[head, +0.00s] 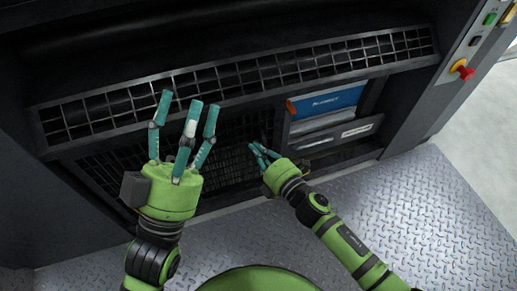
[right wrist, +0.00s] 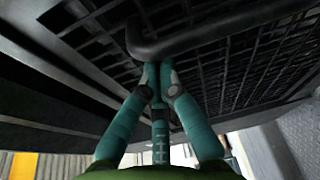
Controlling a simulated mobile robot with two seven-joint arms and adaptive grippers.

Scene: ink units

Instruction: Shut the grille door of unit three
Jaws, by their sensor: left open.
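The unit is dark, with a long barred grille (head: 245,76) across its front and a dark mesh panel (head: 232,133) below it. I cannot tell for sure which is the door, or how far it stands open. In the right wrist view a mesh panel (right wrist: 225,75) fills the upper part, with a dark curved handle bar (right wrist: 195,36) on it. My right gripper (head: 257,149) is low in front of the lower mesh. Its fingertips (right wrist: 153,72) are together right at the bar; I cannot tell whether they touch it. My left gripper (head: 189,104) is open and empty, its fingers spread before the grille.
A blue panel (head: 328,101) and a drawer-like front (head: 340,134) lie right of the mesh. A red knob (head: 464,70) on yellow and a green button (head: 490,19) are on the right post. The metal plate floor (head: 400,215) is clear at right.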

